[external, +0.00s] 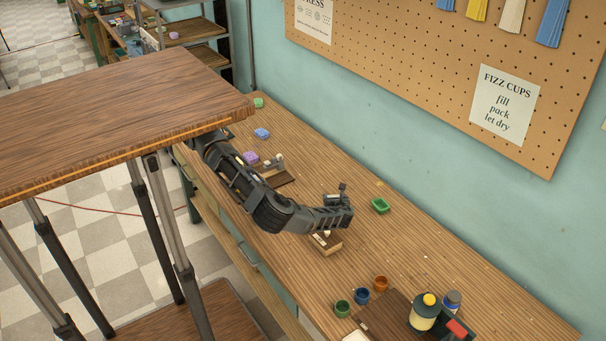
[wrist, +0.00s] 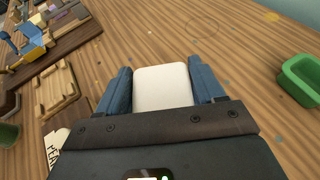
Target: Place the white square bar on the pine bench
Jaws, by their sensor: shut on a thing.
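The white square bar (wrist: 163,90) is between the two blue fingers of my gripper (wrist: 163,80) in the wrist view. The fingers are shut on its sides, and its far end shows between them. The pine bench (external: 440,245) is the long wood-grained top along the wall. Its surface (wrist: 215,40) also fills much of the wrist view. In the external view, the end of my arm is over the middle of the bench, largely hiding the bar. I cannot tell whether the bar touches the bench.
A green dish (external: 380,205) lies nearby, towards the wall. A wooden block (external: 327,246) is below my arm's end. Bare bench lies beyond the green dish.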

